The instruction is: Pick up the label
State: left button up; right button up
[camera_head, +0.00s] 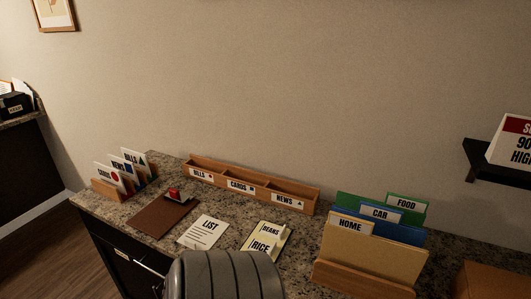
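A pale yellow card or pad (262,240) lies on the speckled counter (215,210), with printed words BEANS and RICE. A small pale piece stands up at its right side; I cannot tell if it is a separate label. White labels reading BILLS, CARDS and NEWS are on the front of a long wooden organizer (313,209) with three compartments, behind the card. I cannot tell which label the task means. Neither of my grippers is in view.
A white LIST sheet (203,232), a brown board (155,219) and a small red object (174,194) lie left of the card. Card holder (107,189) stands far left, folder rack (360,280) right. A grey ribbed rounded object (226,277) hides the front counter edge.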

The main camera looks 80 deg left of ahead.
aim_at(256, 244)
jog(key=u, duration=2.35)
jog(key=z, duration=1.95)
jog(key=u, duration=1.95)
jog(key=i+j+z, duration=0.1)
jog(key=j, duration=0.7)
jog(key=i+z, duration=0.05)
